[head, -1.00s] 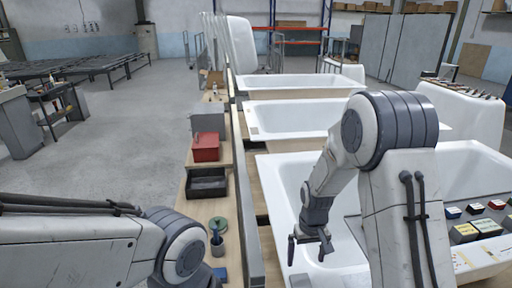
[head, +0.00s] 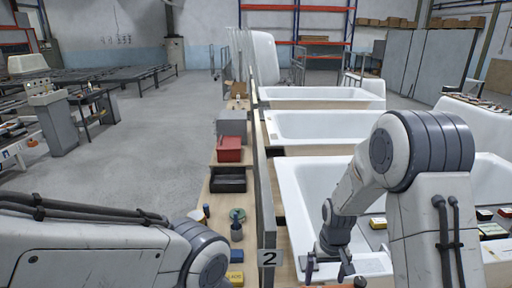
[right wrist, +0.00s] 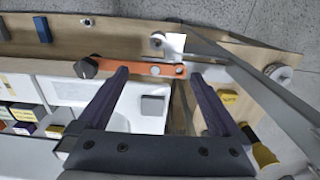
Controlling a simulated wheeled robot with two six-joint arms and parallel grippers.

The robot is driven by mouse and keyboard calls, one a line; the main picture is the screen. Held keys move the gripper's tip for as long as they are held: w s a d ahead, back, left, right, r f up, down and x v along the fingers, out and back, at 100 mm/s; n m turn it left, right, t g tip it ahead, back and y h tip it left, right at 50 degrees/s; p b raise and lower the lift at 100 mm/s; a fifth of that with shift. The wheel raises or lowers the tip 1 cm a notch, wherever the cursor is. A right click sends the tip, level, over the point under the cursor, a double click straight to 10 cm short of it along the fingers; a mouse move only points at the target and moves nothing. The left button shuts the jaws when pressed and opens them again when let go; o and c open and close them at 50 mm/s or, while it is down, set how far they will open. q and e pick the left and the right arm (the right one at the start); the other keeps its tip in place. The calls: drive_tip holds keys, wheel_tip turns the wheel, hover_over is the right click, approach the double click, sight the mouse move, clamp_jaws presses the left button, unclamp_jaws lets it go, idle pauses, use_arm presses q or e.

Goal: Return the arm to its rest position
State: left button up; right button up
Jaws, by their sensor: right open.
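My right gripper (head: 330,268) hangs low over the near end of the closest white bathtub shell (head: 300,205) in the head view. In the right wrist view its two dark fingers (right wrist: 160,74) are spread apart. An orange bar (right wrist: 140,69) with a black knob at one end shows past the fingertips, and I see nothing gripped. My right arm is bent, with its elbow raised. My left arm crosses the lower left of the head view, and its gripper is out of the picture.
A wooden ledge carries a red bin (head: 229,149), a black tray (head: 228,180) and small items left of a partition with a "2" sign (head: 269,260). More tubs stand behind. Small coloured boxes (head: 490,230) lie at the right. Open floor (head: 150,140) is at the left.

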drive_tip(key=s+a+r+n, duration=0.5)
drive_tip(key=s+a+r, duration=0.8)
drive_tip(key=s, duration=0.2)
drive_tip(key=s+r+n+y, duration=0.1)
drive_tip(key=s+n, duration=0.1)
drive_tip(key=s, duration=0.6)
drive_tip(key=shift+s+a+r, duration=0.2)
drive_tip(key=shift+a+r, duration=0.2)
drive_tip(key=shift+a, duration=0.05)
drive_tip(key=shift+c, duration=0.3)
